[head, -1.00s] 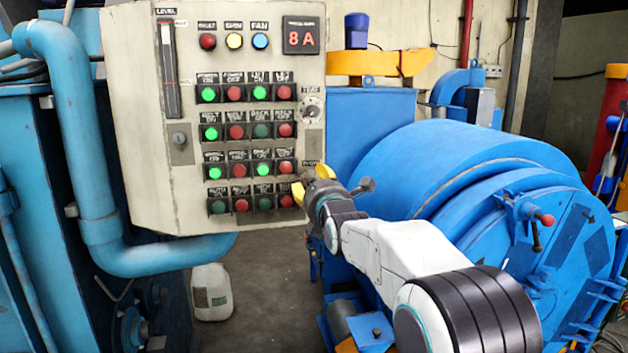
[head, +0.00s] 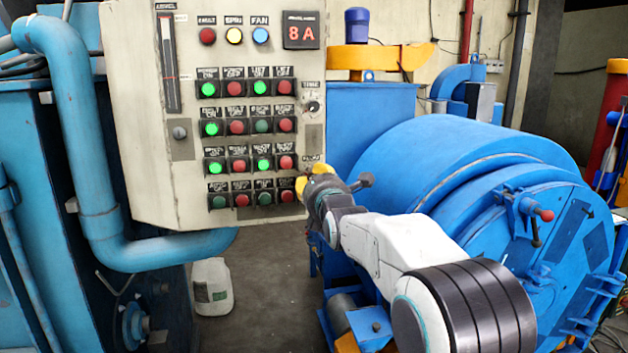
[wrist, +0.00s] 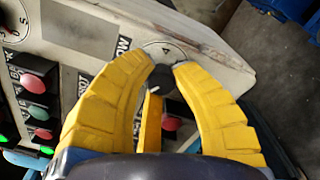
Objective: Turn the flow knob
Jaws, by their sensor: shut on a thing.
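The flow knob (wrist: 162,79) is a small dark knob on a pale round dial plate at the panel's lower right corner. A "4" on the dial shows above it in the wrist view. My gripper (wrist: 164,70) has yellow curved fingers, one on each side of the knob, shut on it. The fingers cover part of the knob and dial. In the head view my gripper (head: 309,179) is at the panel's lower right edge and hides the knob; only the label above shows.
The beige control panel (head: 150,120) carries several lit buttons, close to the left of my gripper. A second knob, the timer (head: 312,107), sits higher up. A blue drum (head: 440,170) stands at the right.

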